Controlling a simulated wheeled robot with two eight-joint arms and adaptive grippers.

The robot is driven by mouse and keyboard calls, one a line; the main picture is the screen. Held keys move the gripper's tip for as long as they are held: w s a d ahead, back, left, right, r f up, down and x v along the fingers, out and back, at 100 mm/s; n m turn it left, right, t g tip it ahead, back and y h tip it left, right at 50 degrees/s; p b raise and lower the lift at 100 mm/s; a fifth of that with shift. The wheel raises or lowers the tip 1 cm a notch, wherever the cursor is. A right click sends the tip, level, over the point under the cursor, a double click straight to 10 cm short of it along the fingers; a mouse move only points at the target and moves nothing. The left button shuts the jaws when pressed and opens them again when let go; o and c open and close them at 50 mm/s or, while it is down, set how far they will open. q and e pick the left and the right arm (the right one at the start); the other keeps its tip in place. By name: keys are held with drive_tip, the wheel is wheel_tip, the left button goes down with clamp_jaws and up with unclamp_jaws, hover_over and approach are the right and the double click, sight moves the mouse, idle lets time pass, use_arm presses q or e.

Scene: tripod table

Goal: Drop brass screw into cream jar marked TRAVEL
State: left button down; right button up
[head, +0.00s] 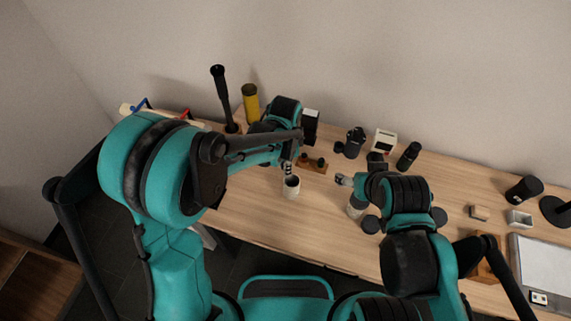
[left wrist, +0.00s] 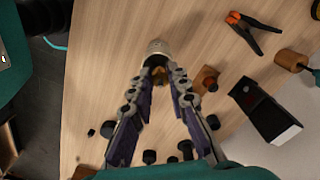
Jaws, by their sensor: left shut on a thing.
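My left gripper (head: 288,176) is over the wooden table, directly above a cream jar (head: 292,190). In the left wrist view its fingers (left wrist: 160,70) come together at the tips, just in front of the jar (left wrist: 158,47). The gripper is shut on a small brass-brown piece, the brass screw, mostly hidden between the fingertips. No marking on the jar can be read. My right gripper (head: 343,180) hangs to the right, apart from this jar; its jaws are too small to judge. A second pale jar (head: 355,208) is partly hidden under the right arm.
A wooden block with dark knobs (head: 313,163) lies just behind the jar. A yellow cylinder (head: 250,104), a black torch-like stick (head: 220,90) and a white box-like device (head: 384,141) stand along the back. An orange-and-black clamp (left wrist: 248,30) shows in the wrist view. The table's front middle is clear.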

use_arm(q)
drive_tip(key=shift+f, duration=0.45)
drive_tip(key=c, duration=1.4)
unclamp_jaws()
drive_tip(key=shift+r, duration=0.1)
wheel_tip(320, 180, up, 12)
